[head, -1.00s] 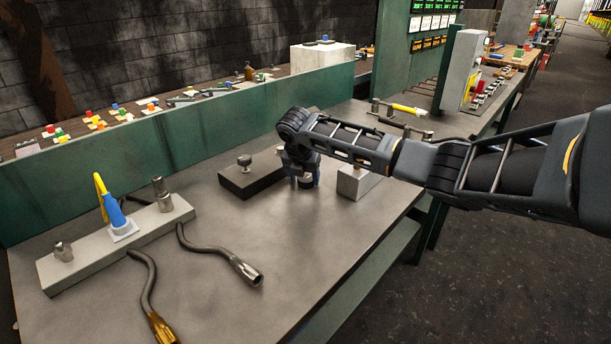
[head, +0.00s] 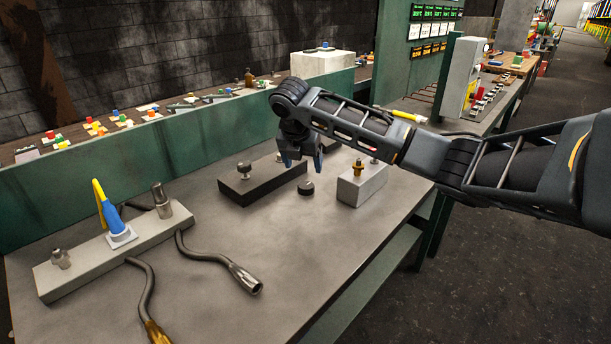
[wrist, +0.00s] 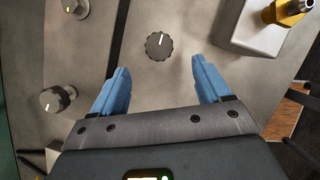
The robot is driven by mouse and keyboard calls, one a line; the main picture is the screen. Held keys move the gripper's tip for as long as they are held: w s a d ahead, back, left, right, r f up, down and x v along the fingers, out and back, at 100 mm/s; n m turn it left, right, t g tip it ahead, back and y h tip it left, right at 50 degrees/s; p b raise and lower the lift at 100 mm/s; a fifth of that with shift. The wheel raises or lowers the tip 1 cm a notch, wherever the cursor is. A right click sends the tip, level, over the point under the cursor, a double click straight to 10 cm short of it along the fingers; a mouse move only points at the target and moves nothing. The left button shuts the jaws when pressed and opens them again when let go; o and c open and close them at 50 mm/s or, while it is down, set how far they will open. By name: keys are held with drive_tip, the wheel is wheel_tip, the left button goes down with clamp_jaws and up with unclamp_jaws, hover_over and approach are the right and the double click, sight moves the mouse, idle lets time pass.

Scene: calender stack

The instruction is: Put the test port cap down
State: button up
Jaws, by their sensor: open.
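The test port cap (head: 306,188), a small round black cap, lies on the grey bench top between a dark block and a pale block. In the wrist view the cap (wrist: 159,46) has a ribbed edge and a white line on its top. My gripper (head: 302,163) is above the cap with its blue fingers pointing down. In the wrist view the gripper (wrist: 159,70) is open and empty, its fingers spread wider than the cap. The cap is apart from both fingers.
The dark block (head: 262,182) with a knob stands left of the cap. The pale block (head: 361,186) with a brass fitting stands to its right. A long pale block (head: 95,258) holds a blue and yellow piece. Hoses (head: 208,253) lie in front. The bench's front middle is clear.

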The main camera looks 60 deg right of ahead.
drive_tip(key=shift+v, duration=1.4)
drive_tip(key=shift+w, duration=0.1)
